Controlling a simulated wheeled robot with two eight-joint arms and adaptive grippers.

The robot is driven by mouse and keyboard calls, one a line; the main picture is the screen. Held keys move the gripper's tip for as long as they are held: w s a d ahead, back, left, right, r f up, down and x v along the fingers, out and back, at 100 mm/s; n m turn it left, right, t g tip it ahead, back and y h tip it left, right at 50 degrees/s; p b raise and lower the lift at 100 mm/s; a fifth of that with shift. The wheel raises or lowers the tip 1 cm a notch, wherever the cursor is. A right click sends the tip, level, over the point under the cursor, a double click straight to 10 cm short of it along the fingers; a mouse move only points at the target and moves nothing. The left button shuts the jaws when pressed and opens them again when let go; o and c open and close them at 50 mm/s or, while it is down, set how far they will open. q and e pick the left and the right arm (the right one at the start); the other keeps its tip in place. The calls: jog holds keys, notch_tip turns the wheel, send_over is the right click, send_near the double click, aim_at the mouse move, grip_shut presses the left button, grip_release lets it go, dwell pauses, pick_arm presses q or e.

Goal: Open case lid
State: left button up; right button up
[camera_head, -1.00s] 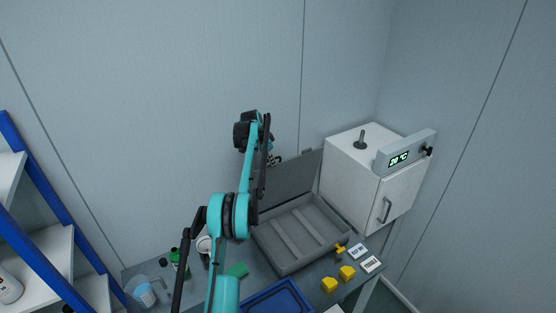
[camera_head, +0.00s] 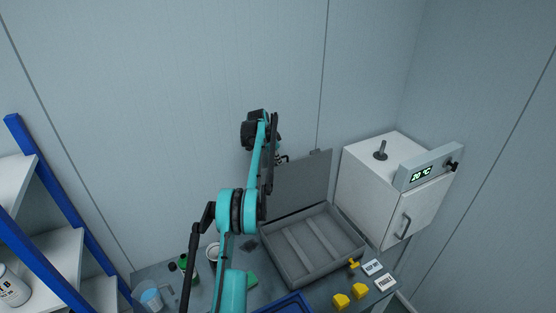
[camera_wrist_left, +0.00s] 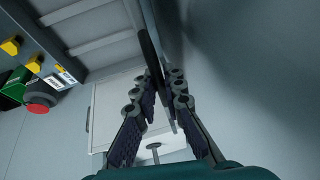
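The grey case (camera_head: 288,285) lies on the table with its lid (camera_head: 305,178) standing up at the back, roughly upright. The case is open and its inside shows two pale crossbars. My left gripper (camera_head: 281,159) is at the upper left edge of the lid, partly hidden by my own arm. In the left wrist view the two fingers (camera_wrist_left: 161,78) close in on either side of the thin lid edge (camera_wrist_left: 152,48), which passes between them. My right gripper is not in view.
A white oven-like box (camera_head: 371,190) with a "20 °C" display stands right of the case. Yellow pieces (camera_head: 341,300) and white labels (camera_head: 385,282) lie in front of it. A blue tray (camera_head: 290,304), a green block (camera_head: 251,280) and a beaker (camera_head: 149,296) are nearer. Blue-framed shelves (camera_head: 45,255) stand left.

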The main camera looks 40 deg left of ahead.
pick_arm(q)
jog(key=shift+o, duration=1.3)
jog(key=shift+f, duration=0.1)
jog(key=v, duration=1.2)
jog(key=shift+w, duration=0.1)
jog(key=s+d+f+n+b, duration=0.1)
jog(key=s+d+f+b, duration=0.2)
jog(key=d, duration=0.7)
jog(key=s+d+n+b, duration=0.1)
jog(key=s+d+b, duration=0.2)
jog(key=d+b, duration=0.45)
jog(key=s+d+f+b, duration=0.2)
jog(key=s+d+b, duration=0.1)
jog(key=d, duration=0.9)
jog(key=s+d+f+n+t+b, duration=0.1)
jog(key=s+d+f+b, duration=0.5)
jog(key=s+f, duration=0.5)
jog(key=s+d+f+n+t+b, duration=0.1)
jog(key=s+d+f+b, duration=0.5)
jog(key=s+d+f, duration=0.5)
notch_tip(320, 180, down, 4)
jog(key=shift+s+r+n, duration=0.1)
jog(key=shift+s+n, duration=0.15)
jog(key=shift+n, duration=0.15)
